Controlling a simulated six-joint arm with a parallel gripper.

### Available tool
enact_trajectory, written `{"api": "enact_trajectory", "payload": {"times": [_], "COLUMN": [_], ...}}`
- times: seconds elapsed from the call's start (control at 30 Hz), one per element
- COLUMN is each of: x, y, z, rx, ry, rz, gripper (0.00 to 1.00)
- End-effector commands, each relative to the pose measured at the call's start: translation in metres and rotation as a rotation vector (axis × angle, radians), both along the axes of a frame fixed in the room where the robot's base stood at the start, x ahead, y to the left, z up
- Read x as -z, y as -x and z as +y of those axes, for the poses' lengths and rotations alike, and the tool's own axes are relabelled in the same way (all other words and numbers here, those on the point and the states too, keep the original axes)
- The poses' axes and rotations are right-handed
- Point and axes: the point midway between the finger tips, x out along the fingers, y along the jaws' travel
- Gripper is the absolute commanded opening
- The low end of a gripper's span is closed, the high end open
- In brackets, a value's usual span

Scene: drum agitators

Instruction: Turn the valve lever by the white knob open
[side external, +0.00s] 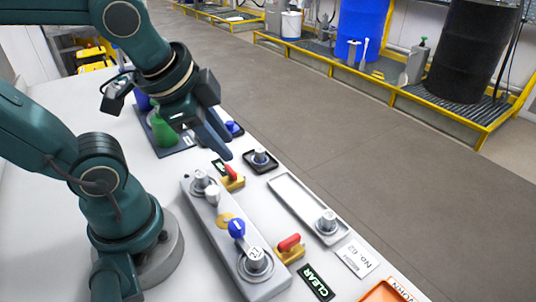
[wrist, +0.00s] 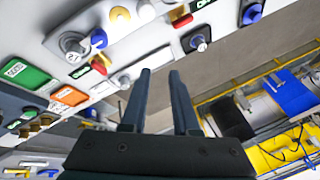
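A long grey valve block (side external: 222,245) lies on the white table in the side view. At its far end is a silver valve hub (side external: 200,181) with a short lever ending in a white knob (side external: 212,190). The white knob also shows at the top edge of the wrist view (wrist: 146,11). The near hub (side external: 255,262) has a lever with a blue knob (side external: 236,228), also in the wrist view (wrist: 99,38). My gripper (side external: 226,150) is above and beyond the block's far end, apart from the white knob. Its two fingers (wrist: 160,74) are apart with nothing between them.
Red-handled yellow pieces (side external: 232,176) (side external: 290,246) stand along the block's right side. A black plate with a silver knob (side external: 261,157) and a white tray (side external: 290,192) lie right of them. A green object (side external: 162,130) stands behind. The table's right edge drops to open floor.

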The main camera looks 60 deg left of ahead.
Motion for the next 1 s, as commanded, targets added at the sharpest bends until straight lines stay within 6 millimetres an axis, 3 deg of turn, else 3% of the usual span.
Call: {"api": "enact_trajectory", "payload": {"times": [0.3,0.5,1.0], "x": [0.028,0.057,0.107], "y": [-0.032,-0.046,-0.043], "z": [0.038,0.054,0.067], "rx": [0.609,0.867,0.917], "ry": [-0.407,-0.510,-0.486], "rz": [0.352,0.559,0.671], "gripper": [0.29,0.29,0.29]}}
